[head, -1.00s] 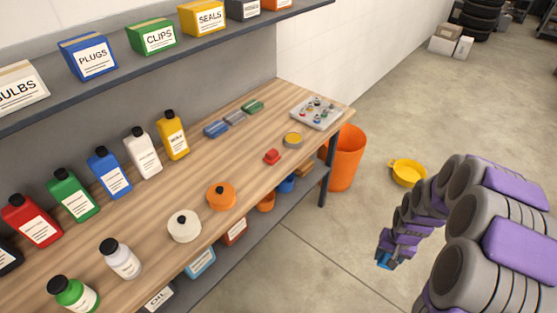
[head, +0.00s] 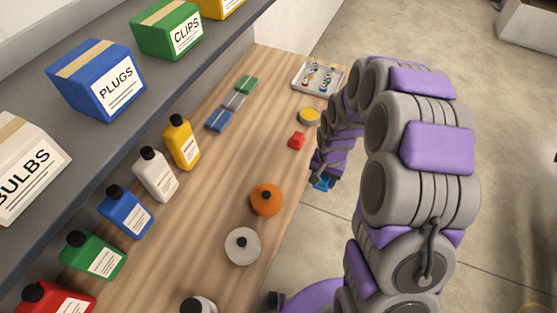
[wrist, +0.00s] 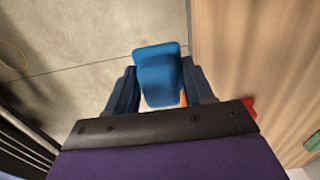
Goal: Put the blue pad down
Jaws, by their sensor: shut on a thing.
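In the wrist view the blue pad (wrist: 160,72) sits between the two fingers of my gripper (wrist: 162,88), which is shut on it. In the head view my gripper (head: 323,180) is at the end of my arm, just right of the workbench's front edge, with a bit of the blue pad (head: 323,184) showing below it. Bare concrete floor lies under the pad in the wrist view, with the wooden workbench top (head: 225,165) beside it on the right. Most of the pad is hidden by my arm in the head view.
A tray of small parts (head: 318,78) is at the far end. Blue, grey and green blocks lie towards the shelf.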

